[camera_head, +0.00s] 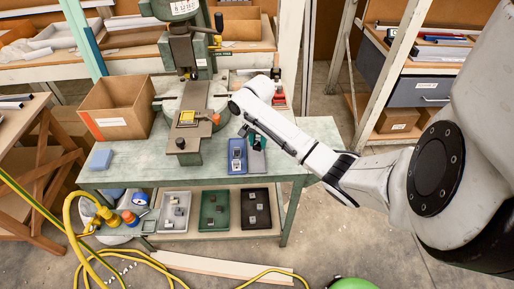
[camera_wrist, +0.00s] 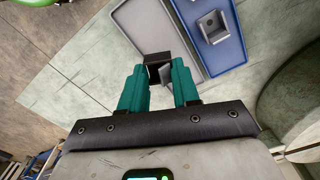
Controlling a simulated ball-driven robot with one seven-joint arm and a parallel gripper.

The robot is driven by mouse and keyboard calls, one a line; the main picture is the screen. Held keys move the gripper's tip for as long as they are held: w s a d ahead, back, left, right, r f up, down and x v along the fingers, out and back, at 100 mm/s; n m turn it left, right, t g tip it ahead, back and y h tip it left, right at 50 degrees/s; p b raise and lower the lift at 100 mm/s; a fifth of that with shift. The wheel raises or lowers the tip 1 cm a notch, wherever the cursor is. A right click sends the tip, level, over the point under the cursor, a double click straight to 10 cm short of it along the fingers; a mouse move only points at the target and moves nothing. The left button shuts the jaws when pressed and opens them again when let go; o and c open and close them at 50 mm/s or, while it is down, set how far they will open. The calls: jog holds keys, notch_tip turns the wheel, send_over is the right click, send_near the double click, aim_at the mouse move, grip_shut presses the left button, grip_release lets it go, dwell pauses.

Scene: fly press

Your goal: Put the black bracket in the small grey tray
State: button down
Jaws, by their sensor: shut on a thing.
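The black bracket (camera_wrist: 157,58) is between the teal fingertips of my gripper (camera_wrist: 159,72), which is shut on it. In the wrist view it overlaps the near part of the small grey tray (camera_wrist: 140,21); its height above the tray is hard to judge. In the head view my gripper (camera_head: 256,143) is over the far part of the grey tray (camera_head: 257,164), and the bracket is hard to make out.
A blue tray (camera_head: 237,171) with a grey bracket (camera_wrist: 212,26) adjoins the grey tray. The fly press (camera_head: 185,100) stands behind to the left on the green bench (camera_head: 130,178).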

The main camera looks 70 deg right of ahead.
aim_at(257, 142)
jog(key=shift+w+d+f, duration=0.2)
jog(key=shift+d+f, duration=0.1)
jog(key=shift+f, duration=0.15)
jog(key=shift+w+d+f+p, duration=0.1)
jog(key=shift+f+p, duration=0.2)
jog(key=shift+f, duration=1.4)
jog(key=shift+f, duration=0.15)
jog(key=c, duration=0.8)
grip_release()
